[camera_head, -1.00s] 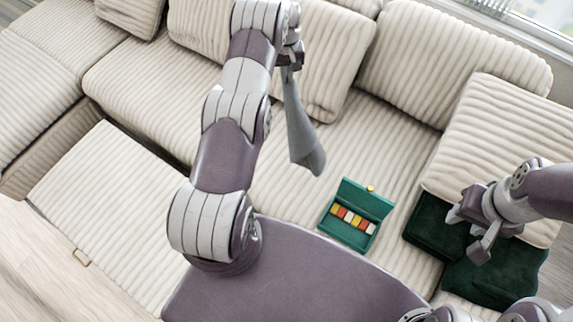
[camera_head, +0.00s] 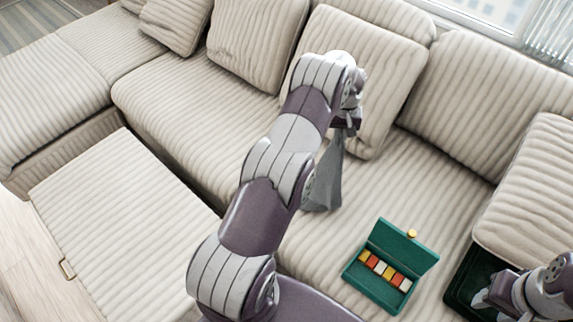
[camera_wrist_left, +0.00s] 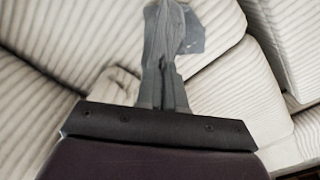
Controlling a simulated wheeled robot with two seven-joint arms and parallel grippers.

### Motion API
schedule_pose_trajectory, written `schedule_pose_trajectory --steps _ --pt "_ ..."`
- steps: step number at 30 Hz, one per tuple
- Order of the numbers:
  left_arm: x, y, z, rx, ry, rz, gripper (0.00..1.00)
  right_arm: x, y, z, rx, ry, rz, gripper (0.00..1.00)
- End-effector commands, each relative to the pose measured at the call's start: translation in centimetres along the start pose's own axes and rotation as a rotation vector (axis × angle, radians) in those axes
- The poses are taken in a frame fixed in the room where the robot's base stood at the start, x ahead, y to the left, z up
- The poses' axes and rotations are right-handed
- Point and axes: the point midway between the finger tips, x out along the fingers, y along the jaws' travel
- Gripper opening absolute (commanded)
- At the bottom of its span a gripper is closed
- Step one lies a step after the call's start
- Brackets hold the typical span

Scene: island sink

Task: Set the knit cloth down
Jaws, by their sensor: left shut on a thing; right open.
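The grey knit cloth (camera_head: 325,182) hangs down from my left gripper (camera_head: 346,126) in the head view, above the sofa seat. My left gripper is shut on the cloth's upper end. The cloth's left edge is partly hidden behind my left arm. In the left wrist view the cloth (camera_wrist_left: 165,45) stretches away from the gripper (camera_wrist_left: 163,98), over the striped cushions. My right gripper (camera_head: 488,295) is open and empty at the lower right, over a dark green piece.
An open green box (camera_head: 372,290) with several coloured blocks lies on the sofa seat (camera_head: 385,190), right of the cloth. A dark green item (camera_head: 462,278) lies at the right. Ribbed cushions (camera_head: 375,75) line the back. The seat between cloth and box is clear.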

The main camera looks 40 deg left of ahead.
Motion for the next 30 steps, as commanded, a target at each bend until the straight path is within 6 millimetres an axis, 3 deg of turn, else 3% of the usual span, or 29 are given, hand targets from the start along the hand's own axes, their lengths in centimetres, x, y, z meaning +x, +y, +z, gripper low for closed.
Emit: schedule_pose_trajectory --steps 1,3,9,12,16,20,30 --pt "4.9 0.5 0.5 0.006 -0.001 0.0 0.0 5.0 0.0 0.6 0.0 0.0 0.0 0.43" --pt "8.1 1.3 1.2 0.012 -0.003 -0.001 0.0 8.4 0.0 1.0 0.0 0.0 0.0 0.43" --pt "16.1 2.9 3.4 0.011 -0.009 -0.003 0.0 16.4 0.0 1.9 0.0 0.0 0.0 0.43" --pt "18.7 3.4 4.4 0.001 -0.011 -0.004 0.0 18.8 0.0 2.2 0.0 0.0 0.0 0.43" --pt "20.5 3.5 5.5 -0.028 -0.016 -0.006 0.0 20.1 0.1 2.4 0.0 0.001 0.0 0.43" --pt "20.6 3.0 5.4 -0.089 -0.006 -0.002 0.0 19.2 0.0 2.2 0.0 0.002 0.0 0.43" --pt "24.9 -3.2 2.3 -0.098 -0.007 -0.002 0.0 20.1 0.1 2.4 0.0 0.001 0.0 0.43"
